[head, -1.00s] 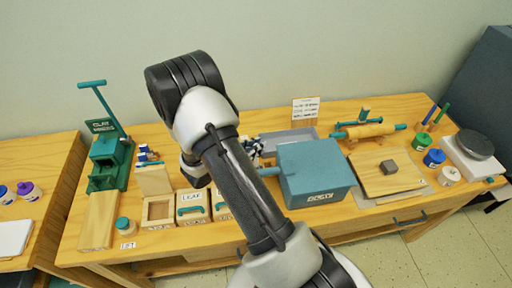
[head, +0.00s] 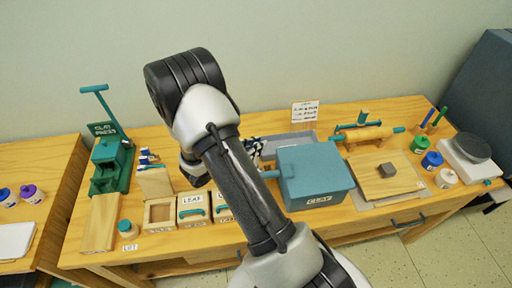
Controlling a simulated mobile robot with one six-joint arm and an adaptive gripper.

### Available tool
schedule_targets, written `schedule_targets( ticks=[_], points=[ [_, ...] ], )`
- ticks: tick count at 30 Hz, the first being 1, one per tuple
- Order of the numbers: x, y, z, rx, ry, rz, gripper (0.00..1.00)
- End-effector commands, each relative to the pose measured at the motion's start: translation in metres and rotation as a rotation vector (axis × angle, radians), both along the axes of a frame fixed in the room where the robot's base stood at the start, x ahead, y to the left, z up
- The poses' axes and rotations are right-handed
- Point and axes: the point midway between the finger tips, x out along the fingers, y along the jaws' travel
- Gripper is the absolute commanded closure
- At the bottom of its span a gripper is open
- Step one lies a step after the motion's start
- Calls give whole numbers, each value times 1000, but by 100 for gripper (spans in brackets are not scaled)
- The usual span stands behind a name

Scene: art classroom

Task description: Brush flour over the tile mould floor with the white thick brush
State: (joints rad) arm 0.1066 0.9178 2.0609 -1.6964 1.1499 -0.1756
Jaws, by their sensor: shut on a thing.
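An open wooden mould (head: 160,213) stands at the front left of the table, its wooden lid (head: 155,183) raised behind it; it looks like the tile mould, but its label is too small to read. Its floor is visible and looks bare, though flour is too fine to make out. A shut mould marked LEAF (head: 193,208) stands to its right. My arm crosses the middle of the view, and its wrist is just behind the LEAF mould. My gripper is hidden behind my arm, and I cannot make out the white thick brush.
A teal box (head: 313,178) stands right of my arm, with a grey tray (head: 288,147) behind it. A green clay press (head: 110,160) stands at the left. A small teal-lidded jar (head: 127,229) is by the front edge. A rolling pin (head: 368,134) lies at the back right.

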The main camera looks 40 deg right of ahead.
Motion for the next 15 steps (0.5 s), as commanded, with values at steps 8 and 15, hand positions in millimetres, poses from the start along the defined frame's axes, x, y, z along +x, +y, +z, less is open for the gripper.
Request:
schedule_targets(
  ticks=[8, 15],
  points=[
    [0, 0, 26, -1, -2, -1, 100],
    [0, 0, 43, -1, -1, 0, 100]
  ],
)
